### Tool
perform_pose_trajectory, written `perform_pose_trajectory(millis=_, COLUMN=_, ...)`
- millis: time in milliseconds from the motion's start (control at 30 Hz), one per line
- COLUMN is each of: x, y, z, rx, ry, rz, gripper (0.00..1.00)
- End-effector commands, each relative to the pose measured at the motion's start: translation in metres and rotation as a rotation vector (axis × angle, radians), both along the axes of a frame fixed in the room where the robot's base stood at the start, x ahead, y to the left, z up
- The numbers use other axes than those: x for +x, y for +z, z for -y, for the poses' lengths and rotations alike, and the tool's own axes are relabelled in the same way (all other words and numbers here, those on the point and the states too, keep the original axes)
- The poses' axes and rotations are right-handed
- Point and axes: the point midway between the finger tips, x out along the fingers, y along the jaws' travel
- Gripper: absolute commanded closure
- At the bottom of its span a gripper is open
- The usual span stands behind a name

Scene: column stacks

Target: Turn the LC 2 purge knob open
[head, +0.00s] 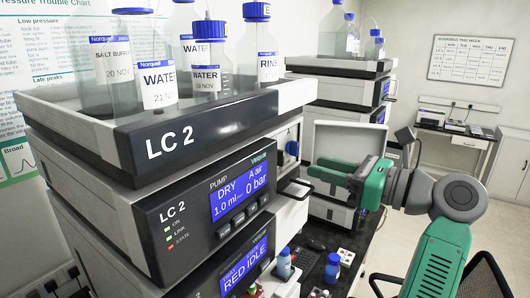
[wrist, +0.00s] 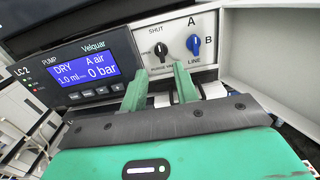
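The LC 2 purge knob (wrist: 163,46) is a small black knob on the pale panel right of the pump display, with SHUT printed above it. It looks roughly upright; its exact pointing is too small to tell. A blue line knob (wrist: 194,45) marked A and B sits just right of it. My gripper (wrist: 159,84) is open and empty, its two green fingers apart, below and in front of the purge knob, not touching it. In the head view my gripper (head: 318,174) is at the right side of the LC 2 stack; I cannot make out the purge knob there.
The LC 2 pump display (head: 239,197) reads DRY, A air, 0 bar. A tray (head: 205,130) with several bottles tops the stack. The blue line knob also shows in the head view (head: 291,149). A white flap (wrist: 265,45) stands right of the panel.

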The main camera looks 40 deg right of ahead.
Motion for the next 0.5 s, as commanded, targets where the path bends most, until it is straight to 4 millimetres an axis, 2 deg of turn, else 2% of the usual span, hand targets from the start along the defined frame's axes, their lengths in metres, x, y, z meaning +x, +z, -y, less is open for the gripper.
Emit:
perform_pose_trajectory(millis=133, x=0.013, y=0.001, z=-0.005, rx=-0.002, ry=0.001, rz=0.000, gripper=0.70)
perform_pose_trajectory(millis=300, x=0.045, y=0.001, z=-0.016, rx=-0.004, ry=0.000, rz=-0.002, gripper=0.70)
perform_pose_trajectory(millis=500, x=0.071, y=0.000, z=-0.024, rx=-0.005, ry=-0.001, rz=0.000, gripper=0.70)
